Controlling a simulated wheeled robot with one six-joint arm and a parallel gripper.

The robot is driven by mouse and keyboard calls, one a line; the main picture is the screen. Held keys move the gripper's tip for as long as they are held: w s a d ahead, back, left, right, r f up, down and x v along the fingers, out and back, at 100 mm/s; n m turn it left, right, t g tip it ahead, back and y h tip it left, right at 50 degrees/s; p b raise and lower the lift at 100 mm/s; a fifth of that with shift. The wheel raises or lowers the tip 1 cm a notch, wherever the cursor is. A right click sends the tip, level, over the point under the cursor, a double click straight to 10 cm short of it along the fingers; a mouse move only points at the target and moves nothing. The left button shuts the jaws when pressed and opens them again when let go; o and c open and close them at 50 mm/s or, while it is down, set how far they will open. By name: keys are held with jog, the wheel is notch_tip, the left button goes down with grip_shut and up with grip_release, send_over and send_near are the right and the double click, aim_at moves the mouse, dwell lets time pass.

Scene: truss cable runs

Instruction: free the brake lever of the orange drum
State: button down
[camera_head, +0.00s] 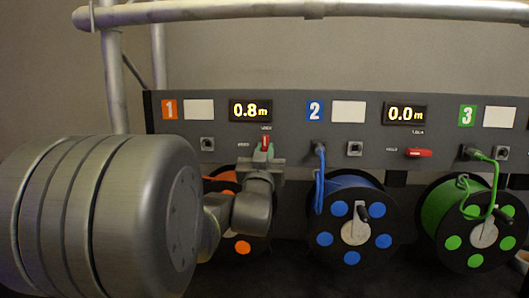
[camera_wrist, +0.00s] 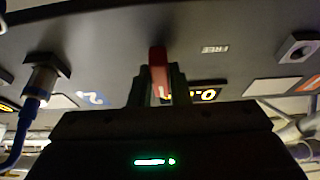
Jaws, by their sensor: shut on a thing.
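The orange drum (camera_head: 243,247) is at the left of the head view, mostly hidden behind my arm. Its red brake lever (camera_head: 265,142) stands upright on the panel above it, under the 0.8m display. My gripper (camera_head: 263,154) is shut on this lever; in the wrist view the red lever (camera_wrist: 158,72) sits between the two fingers. A FREE label (camera_wrist: 215,49) shows beside the lever in the wrist view, on the side of the empty socket. The lever does not point at that label.
The blue drum (camera_head: 352,247) and green drum (camera_head: 468,243) hang to the right. A blue cable plug (camera_head: 319,149) sits in the panel right of my gripper. The second red lever (camera_head: 418,153) lies level. A metal truss bar (camera_head: 300,12) crosses above.

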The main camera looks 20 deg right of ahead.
jog(key=shift+f+b, duration=0.1)
jog(key=shift+b, duration=0.25)
jog(key=n+y+b, duration=0.1)
jog(key=n+b, duration=0.1)
jog(key=n, duration=0.1)
jog(key=n+y+b, duration=0.2)
jog(key=n, duration=0.1)
jog(key=n+t+y+b, duration=0.1)
jog(key=n+y+b, duration=0.1)
jog(key=n, duration=0.1)
jog(key=shift+s+d+n, duration=0.1)
jog(key=shift+d+n, duration=0.15)
jog(key=shift+n, duration=0.15)
jog(key=n+g+y+p, duration=0.1)
jog(key=n+p, duration=0.1)
jog(key=n, duration=0.2)
jog(key=n+y+p, duration=0.1)
jog(key=n+p, duration=0.1)
jog(key=n, duration=0.2)
jog(key=n+g+y+p, duration=0.1)
jog(key=n+p, duration=0.1)
jog(key=n, duration=0.2)
jog(key=shift+r+g+y, duration=0.3)
jog(key=shift+r+y, duration=0.05)
jog(key=shift+y, duration=0.05)
jog(key=shift+n+p, duration=0.35)
jog(key=shift+n, duration=0.05)
